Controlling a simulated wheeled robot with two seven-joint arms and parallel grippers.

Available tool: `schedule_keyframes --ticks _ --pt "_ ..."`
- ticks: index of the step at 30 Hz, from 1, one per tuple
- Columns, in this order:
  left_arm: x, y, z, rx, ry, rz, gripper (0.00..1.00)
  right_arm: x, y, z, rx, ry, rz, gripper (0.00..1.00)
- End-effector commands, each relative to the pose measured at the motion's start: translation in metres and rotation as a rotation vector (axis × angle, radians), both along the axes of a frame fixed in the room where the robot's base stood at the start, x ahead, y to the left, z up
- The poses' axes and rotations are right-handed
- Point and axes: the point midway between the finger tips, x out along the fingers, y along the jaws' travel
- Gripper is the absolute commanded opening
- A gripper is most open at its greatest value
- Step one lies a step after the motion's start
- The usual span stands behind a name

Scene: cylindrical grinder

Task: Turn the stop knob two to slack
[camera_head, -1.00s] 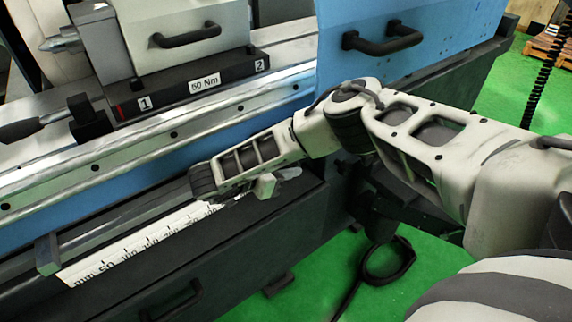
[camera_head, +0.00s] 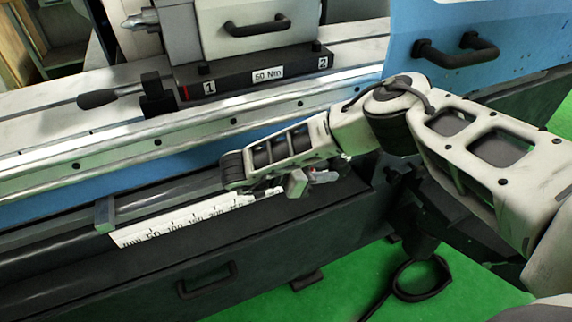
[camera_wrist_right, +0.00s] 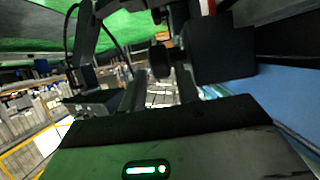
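My right gripper (camera_wrist_right: 160,85) shows at close range in the right wrist view, with two dark fingers apart and a bright gap between them. A dark round knob (camera_wrist_right: 160,62) on a black block (camera_wrist_right: 225,55) shows just past the fingertips; I cannot tell whether they touch it, or read a number on it. In the head view my right arm reaches in from the right, and my right gripper (camera_head: 305,182) is low at the machine's front, near the scale's right end; its fingers are mostly hidden. My left gripper is not in view.
A white ruler scale (camera_head: 170,225) runs along the machine's front rail. Above are the black base with labels 1, 2 and 50 Nm (camera_head: 255,80) and a black lever (camera_head: 105,97). A blue cover with a handle (camera_head: 455,50) stands right. Green floor (camera_head: 465,300) is below.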

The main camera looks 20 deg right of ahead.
Motion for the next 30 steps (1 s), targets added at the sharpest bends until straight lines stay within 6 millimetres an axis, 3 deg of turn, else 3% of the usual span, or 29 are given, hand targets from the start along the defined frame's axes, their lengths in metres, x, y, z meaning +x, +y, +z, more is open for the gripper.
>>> schedule_keyframes --ticks 6,13,19,30 --pt "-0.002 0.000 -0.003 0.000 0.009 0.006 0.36 -0.003 0.053 0.023 -0.002 -0.006 0.005 0.32" --pt "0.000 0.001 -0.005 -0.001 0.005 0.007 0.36 -0.006 0.092 0.038 -0.002 -0.006 0.003 0.32" --pt "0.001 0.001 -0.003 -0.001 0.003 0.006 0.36 -0.008 0.106 0.044 -0.001 -0.003 0.000 0.32" --pt "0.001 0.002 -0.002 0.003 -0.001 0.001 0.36 -0.008 0.108 0.045 0.000 -0.002 -0.001 0.32"
